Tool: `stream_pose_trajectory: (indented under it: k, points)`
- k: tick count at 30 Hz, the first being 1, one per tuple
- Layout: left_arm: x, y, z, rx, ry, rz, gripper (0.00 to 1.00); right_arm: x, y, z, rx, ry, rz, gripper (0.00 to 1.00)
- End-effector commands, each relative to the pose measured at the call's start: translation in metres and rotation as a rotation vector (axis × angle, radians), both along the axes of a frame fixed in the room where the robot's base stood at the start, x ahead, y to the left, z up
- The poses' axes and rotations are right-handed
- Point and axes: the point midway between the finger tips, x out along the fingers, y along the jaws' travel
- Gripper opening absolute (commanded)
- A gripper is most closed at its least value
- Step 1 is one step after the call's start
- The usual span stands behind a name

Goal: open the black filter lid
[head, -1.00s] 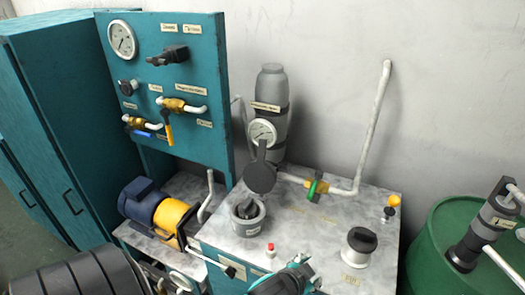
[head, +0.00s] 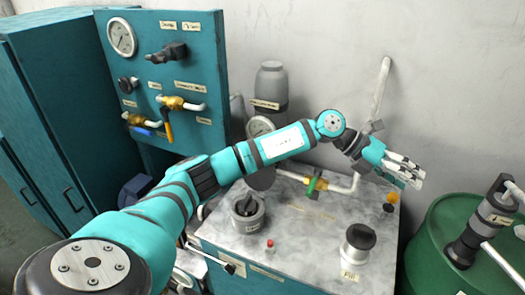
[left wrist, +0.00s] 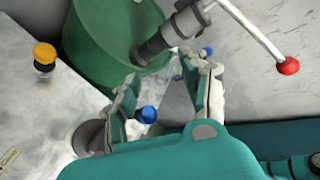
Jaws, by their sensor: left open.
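Two capped fittings with black tops stand on the grey tank top (head: 305,225). I cannot tell which one is the filter lid. My left gripper (head: 408,172) is open and empty, above the right rear edge of the tank, behind and right of the FILL neck. Its spread fingers (left wrist: 168,78) also show in the left wrist view. My right gripper is not in view.
A green drum (head: 440,225) with a dark pump fitting (head: 478,230) stands to the right. A yellow knob (head: 389,207) sits at the tank's right edge. A green-handled valve (head: 314,185) and upright pipe stand behind.

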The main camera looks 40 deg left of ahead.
Motion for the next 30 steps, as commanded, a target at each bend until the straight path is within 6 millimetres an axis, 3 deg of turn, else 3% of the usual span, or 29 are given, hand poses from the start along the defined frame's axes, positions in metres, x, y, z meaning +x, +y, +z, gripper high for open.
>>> stream_pose_trajectory:
  k: [1, 5, 6, 9, 12, 15, 20, 26, 30]
  points:
    - [0.010, 0.038, 0.005, 0.145, 0.007, 0.005, 0.46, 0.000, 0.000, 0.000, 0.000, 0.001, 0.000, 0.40]
    - [0.013, 0.149, 0.017, 0.504, 0.119, 0.056, 0.46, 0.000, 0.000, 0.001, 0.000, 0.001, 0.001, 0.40]
    - [0.009, 0.186, 0.026, 0.600, 0.170, 0.089, 0.46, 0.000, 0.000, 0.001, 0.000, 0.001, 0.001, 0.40]
    - [-0.011, 0.265, 0.053, 0.779, 0.305, 0.180, 0.46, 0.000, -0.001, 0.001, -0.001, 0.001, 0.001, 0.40]
    - [-0.036, 0.321, 0.078, 0.886, 0.429, 0.264, 0.46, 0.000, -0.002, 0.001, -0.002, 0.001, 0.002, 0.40]
    - [-0.057, 0.354, 0.096, 0.942, 0.519, 0.319, 0.46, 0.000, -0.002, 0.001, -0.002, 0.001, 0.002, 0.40]
    - [-0.071, 0.372, 0.104, 0.972, 0.578, 0.353, 0.46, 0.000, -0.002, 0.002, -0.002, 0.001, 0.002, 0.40]
    - [-0.072, 0.372, 0.078, 0.974, 0.583, 0.350, 0.46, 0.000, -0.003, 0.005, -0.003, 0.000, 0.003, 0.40]
    - [-0.073, 0.372, 0.049, 0.974, 0.582, 0.349, 0.46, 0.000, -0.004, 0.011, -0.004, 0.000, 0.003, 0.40]
